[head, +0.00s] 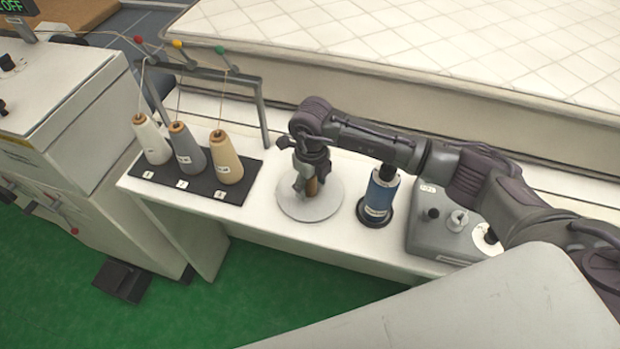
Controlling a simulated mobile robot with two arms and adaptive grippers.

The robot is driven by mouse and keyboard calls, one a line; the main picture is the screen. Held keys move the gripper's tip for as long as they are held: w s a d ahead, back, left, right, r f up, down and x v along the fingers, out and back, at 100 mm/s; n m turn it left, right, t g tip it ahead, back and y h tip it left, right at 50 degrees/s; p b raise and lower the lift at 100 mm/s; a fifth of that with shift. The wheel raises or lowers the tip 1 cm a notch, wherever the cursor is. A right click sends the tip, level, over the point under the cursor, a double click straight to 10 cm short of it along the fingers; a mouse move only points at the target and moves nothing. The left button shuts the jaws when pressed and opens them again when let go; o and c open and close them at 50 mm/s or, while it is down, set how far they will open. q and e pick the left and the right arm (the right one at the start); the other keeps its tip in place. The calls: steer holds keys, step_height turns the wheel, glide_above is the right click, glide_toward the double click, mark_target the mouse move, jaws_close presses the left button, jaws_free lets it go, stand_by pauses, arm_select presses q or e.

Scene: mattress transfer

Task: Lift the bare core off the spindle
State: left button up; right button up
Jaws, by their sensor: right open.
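The bare core (312,187) is a thin brown cylinder standing upright over the round light-grey plate (310,209) on the white bench. My right gripper (311,183) points down over it from above, with its fingers spread around the core's upper part. The fingers are open, and I cannot tell whether either touches the core. The spindle itself is hidden by the core and my gripper. My left gripper is not in view.
Close on the right stands a blue thread spool (380,193) on a dark base, then a grey box (450,228) with knobs. On the left, three cones, white, grey and tan, stand on a black mat (195,181) beneath a thread rack (262,110). A quilted mattress (440,45) lies behind.

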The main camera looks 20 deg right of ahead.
jaws_close()
stand_by(0.4)
step_height(320, 180, up, 18)
steer(key=b, duration=0.4)
stand_by(0.4)
